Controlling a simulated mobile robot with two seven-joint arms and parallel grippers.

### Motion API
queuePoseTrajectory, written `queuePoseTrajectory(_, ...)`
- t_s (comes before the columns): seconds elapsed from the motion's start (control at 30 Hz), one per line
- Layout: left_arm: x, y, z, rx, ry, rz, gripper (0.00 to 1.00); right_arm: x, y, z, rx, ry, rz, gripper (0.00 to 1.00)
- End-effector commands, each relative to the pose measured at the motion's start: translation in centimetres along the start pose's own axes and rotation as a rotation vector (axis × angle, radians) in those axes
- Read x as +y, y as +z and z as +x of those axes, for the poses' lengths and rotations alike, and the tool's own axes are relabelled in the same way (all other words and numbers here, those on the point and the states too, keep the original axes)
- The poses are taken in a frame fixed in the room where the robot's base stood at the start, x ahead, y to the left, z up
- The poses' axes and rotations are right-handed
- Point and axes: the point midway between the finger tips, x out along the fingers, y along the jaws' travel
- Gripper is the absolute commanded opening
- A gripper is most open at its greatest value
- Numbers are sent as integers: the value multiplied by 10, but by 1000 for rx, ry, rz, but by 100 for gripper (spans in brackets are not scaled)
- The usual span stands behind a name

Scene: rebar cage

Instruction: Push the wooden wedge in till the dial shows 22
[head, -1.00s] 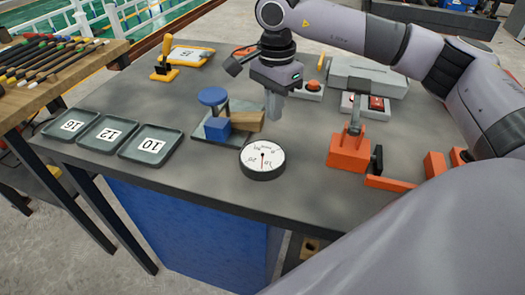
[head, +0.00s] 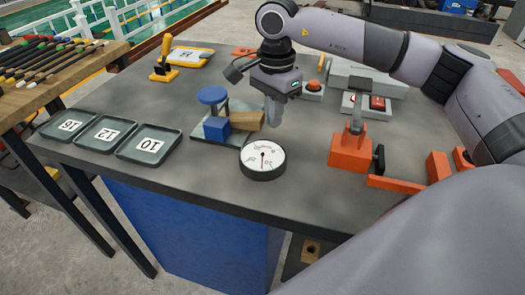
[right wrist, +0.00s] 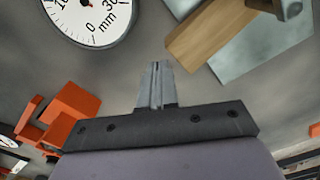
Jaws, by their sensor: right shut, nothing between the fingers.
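The wooden wedge (head: 248,120) lies on a grey-green plate (head: 203,138), with its left end beside a blue block (head: 217,129) under a round blue knob (head: 211,95). My right gripper (head: 273,123) is shut and empty, pointing down just right of the wedge's outer end. In the right wrist view the closed fingertips (right wrist: 157,70) show a small gap to the wedge (right wrist: 220,28). The white round dial (head: 263,159) lies in front of the wedge; its needle is too small to read exactly. In the wrist view the dial (right wrist: 90,14) is cut off. My left gripper is not in view.
Trays marked 16 (head: 67,126), 12 (head: 105,133) and 10 (head: 149,147) lie at the left. An orange clamp-like device (head: 350,150) stands to the right. Behind are a button box (head: 314,90) and a yellow-handled tool (head: 162,68). Bare tabletop lies right of the dial.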

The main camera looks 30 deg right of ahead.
Motion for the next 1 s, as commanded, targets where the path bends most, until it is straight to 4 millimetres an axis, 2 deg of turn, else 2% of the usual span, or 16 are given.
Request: queuePoseTrajectory(1.0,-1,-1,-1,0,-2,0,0,-7,4,0,0,0,0,0)
